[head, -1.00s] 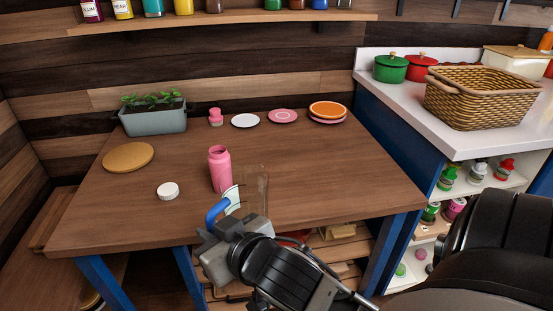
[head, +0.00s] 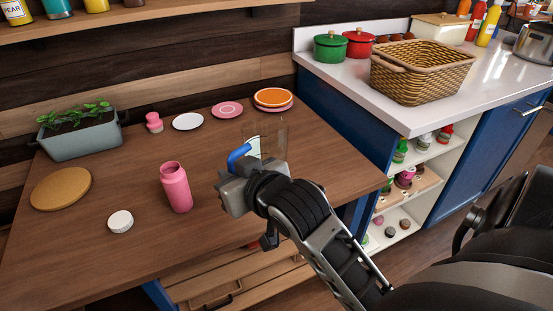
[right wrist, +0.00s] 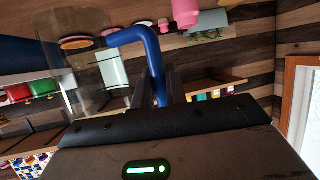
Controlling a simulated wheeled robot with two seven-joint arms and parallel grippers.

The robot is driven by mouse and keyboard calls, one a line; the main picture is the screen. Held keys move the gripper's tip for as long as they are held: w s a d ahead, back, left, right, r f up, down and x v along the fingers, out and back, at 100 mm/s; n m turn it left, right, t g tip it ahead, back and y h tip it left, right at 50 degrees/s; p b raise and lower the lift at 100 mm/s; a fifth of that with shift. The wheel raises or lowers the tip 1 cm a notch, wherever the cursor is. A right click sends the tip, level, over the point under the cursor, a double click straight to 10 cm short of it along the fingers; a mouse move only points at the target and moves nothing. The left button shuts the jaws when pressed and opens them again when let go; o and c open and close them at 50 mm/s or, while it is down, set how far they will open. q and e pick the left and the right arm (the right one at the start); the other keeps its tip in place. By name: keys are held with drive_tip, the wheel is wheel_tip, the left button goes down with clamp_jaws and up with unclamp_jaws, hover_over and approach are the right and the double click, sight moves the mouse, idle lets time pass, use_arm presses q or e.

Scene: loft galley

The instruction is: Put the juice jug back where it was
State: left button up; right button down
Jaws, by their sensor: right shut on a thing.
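The juice jug (head: 271,138) is a clear, see-through vessel with a blue handle (head: 238,156) and a pale label. My right gripper (head: 237,170) is shut on the blue handle, to the right of the pink bottle (head: 176,187). In the right wrist view the jug (right wrist: 85,75) appears left of the jaws, with its blue handle (right wrist: 150,55) running down between the fingers (right wrist: 160,90). The jug is in front of the table's right part; I cannot tell whether its base touches the tabletop. My left gripper is not in view.
On the wooden table (head: 120,260) are a white lid (head: 120,221), a round board (head: 61,188), a planter (head: 80,140), a pink shaker (head: 154,122) and several plates (head: 188,121). The white counter (head: 410,115) at right holds a basket (head: 420,72) and pots (head: 330,47).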

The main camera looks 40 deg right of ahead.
drive_tip(key=shift+w+d+f+b, duration=0.2)
drive_tip(key=shift+w+d+f, duration=1.1)
drive_tip(key=shift+w+f, duration=0.75)
drive_tip(key=shift+w+d+f+b, duration=0.2)
drive_tip(key=shift+w+d+f, duration=1.05)
drive_tip(key=shift+w+f, duration=0.8)
drive_tip(key=shift+w+d+f+b, duration=0.2)
drive_tip(key=shift+w+d+f, duration=1.1)
drive_tip(key=shift+w+f, duration=0.75)
drive_tip(key=shift+f, duration=0.15)
drive_tip(key=c, duration=1.4)
unclamp_jaws()
